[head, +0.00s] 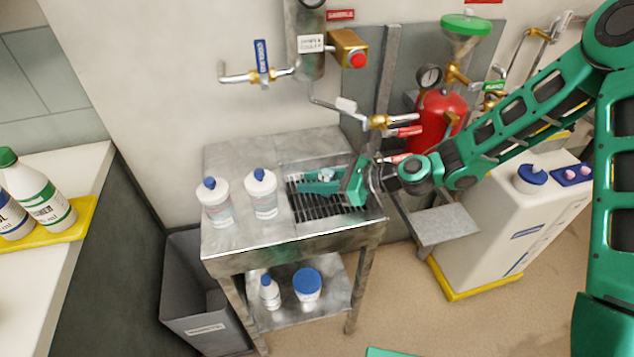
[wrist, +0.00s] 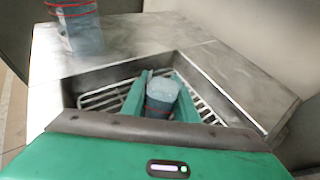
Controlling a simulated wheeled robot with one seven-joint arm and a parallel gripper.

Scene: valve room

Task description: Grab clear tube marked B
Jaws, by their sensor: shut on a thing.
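My gripper (head: 322,183) is over the grated sink basin of the steel bench, and its jaws also show in the wrist view (wrist: 161,92). It is shut on a pale bluish clear tube (wrist: 162,90) with dark red lines low on its side. In the head view only a small part of the tube (head: 326,174) shows between the fingers. I cannot read a letter B on it. I cannot tell whether its base touches the grate (wrist: 205,108).
A metal upright, valve piping and a red cylinder (head: 437,120) are close behind my gripper. A white jug (head: 510,225) stands at right, and a grey bin (head: 196,300) at left.

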